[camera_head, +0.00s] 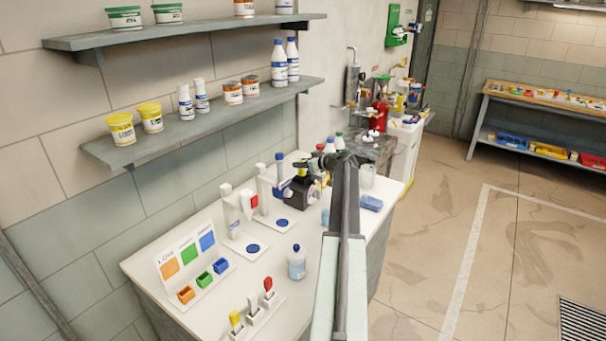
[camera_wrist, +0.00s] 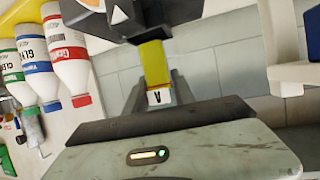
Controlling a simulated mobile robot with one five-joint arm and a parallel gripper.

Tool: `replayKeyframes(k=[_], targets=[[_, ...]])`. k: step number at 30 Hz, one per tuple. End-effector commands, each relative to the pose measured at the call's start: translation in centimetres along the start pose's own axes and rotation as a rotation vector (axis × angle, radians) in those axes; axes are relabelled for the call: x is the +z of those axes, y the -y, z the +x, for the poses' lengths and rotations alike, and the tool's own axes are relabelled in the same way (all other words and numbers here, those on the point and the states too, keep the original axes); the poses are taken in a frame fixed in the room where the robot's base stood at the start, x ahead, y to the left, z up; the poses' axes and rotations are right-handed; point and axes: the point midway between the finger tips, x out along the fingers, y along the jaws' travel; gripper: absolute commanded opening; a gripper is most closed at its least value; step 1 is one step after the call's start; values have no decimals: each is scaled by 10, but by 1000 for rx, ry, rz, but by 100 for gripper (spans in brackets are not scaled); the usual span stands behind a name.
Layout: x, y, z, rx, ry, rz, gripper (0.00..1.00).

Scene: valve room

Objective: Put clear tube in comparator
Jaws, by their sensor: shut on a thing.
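The comparator (camera_head: 302,190), a black device, stands at the back of the white bench in the head view. My gripper (camera_head: 325,160) is at its top, at the end of my arm. In the wrist view my gripper (camera_wrist: 157,98) is shut on a yellow tube (camera_wrist: 153,62) with a white end marked A (camera_wrist: 159,97). The tube's other end meets the dark comparator body (camera_wrist: 150,18) at the top of the picture. I cannot tell how deep it sits. In the head view the tube is not distinguishable. I make out no colourless tube.
Two white stands with blue pads (camera_head: 252,248) are left of the comparator. A blue sponge (camera_head: 371,203) and a clear beaker (camera_head: 367,177) are to its right. Capped bottles (camera_wrist: 68,60) show left in the wrist view. A wash bottle (camera_head: 297,263) stands nearer the front.

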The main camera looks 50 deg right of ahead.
Motion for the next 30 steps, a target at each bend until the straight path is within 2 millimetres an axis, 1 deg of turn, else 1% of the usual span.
replayKeyframes(k=[1, 3, 9, 14, 15, 17, 25, 27, 29, 30], targets=[[17, 0, 7, 0, 0, 0, 0], [25, 0, 10, 0, 0, 0, 0], [20, 0, 8, 0, 0, 0, 0], [25, 0, 10, 0, 0, 0, 0], [24, 0, 10, 0, 0, 0, 36], [23, 0, 10, 0, 0, 0, 53], [23, 0, 10, 0, 0, 0, 53], [20, 0, 8, 0, 0, 0, 53], [18, 0, 3, 1, 0, 0, 53], [18, 0, -4, 2, 0, 0, 53]])
